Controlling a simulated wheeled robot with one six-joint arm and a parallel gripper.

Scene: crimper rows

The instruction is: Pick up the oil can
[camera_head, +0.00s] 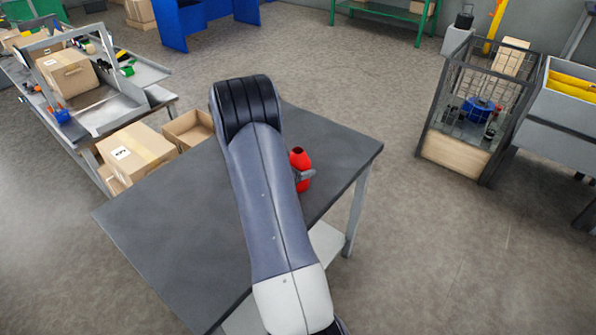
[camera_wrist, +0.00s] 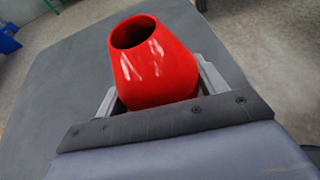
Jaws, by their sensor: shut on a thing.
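The red oil can (camera_head: 300,160) is over the dark grey table (camera_head: 165,235), close to its right edge, partly hidden behind my arm. In the wrist view the oil can (camera_wrist: 155,62) stands between the two grey fingers, with its open dark mouth facing up and slightly left. My gripper (camera_wrist: 158,85) is shut on the can, with one finger on each side. In the head view one finger of my gripper (camera_head: 304,175) shows across the can's right side. The can's lower part is hidden, so I cannot tell whether it touches the table.
Cardboard boxes (camera_head: 138,152) stand beyond the table's far left edge, near a workbench (camera_head: 110,105) with parts on it. A wire-sided cart (camera_head: 455,150) stands at the right. The tabletop left of my arm is bare, and open floor (camera_head: 400,230) lies to the right.

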